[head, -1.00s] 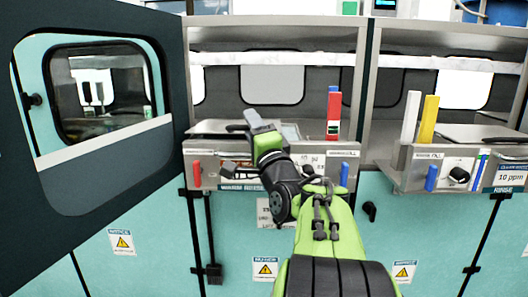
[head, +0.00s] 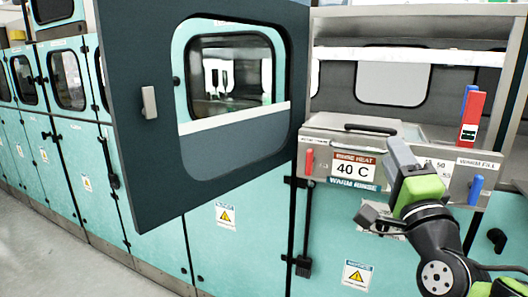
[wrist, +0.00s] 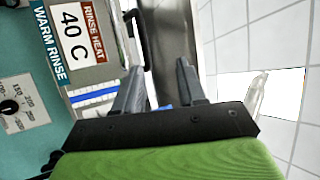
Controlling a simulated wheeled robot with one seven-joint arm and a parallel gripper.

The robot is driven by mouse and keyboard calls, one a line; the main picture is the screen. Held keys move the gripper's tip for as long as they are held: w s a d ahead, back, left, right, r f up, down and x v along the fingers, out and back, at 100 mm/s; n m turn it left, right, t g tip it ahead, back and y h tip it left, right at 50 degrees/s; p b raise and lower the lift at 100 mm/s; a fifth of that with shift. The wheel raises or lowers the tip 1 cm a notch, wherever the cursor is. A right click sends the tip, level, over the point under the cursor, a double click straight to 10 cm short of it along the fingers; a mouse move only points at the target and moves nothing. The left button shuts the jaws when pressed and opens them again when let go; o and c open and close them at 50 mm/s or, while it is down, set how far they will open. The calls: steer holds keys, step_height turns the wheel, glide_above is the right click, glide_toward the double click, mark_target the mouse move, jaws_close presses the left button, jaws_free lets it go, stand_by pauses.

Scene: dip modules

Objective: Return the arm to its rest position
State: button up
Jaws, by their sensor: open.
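My green-and-black arm comes in from the lower right of the head view. My gripper (head: 401,160) is in front of the grey rinse panel, left of the blue handle; its fingertips are hard to make out there. In the wrist view my gripper (wrist: 160,82) has its two dark fingers apart, with nothing between them. The "WARM RINSE" panel (head: 354,170) with its 40 C label also shows sideways at the left of the wrist view (wrist: 78,35).
A large dark door (head: 140,130) with a window stands open left of the module. A red block (head: 470,117) and a blue one stand on the module at right. Teal cabinets (head: 75,155) run back at left, with open floor (head: 45,235) before them.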

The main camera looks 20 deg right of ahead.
steer(key=w+a+f+n+g+y, duration=0.25)
steer(key=a+f+n+y, duration=0.3)
steer(key=a, duration=0.35)
steer(key=w+a+f+n+g+y, duration=0.2)
steer(key=a+f+n+g+y, duration=0.15)
steer(key=a+f+n, duration=0.35)
steer(key=s+a+f+n+g, duration=0.4)
steer(key=s+a+f, duration=0.1)
steer(key=s+f, duration=0.25)
steer(key=s+a+f+n+g, duration=0.4)
steer(key=s+f+g, duration=0.15)
steer(key=s, duration=0.25)
step_height(320, 180, up, 16)
steer(key=p, duration=1.7)
steer(key=shift+s+r+p, duration=0.2)
steer(key=shift+p, duration=0.1)
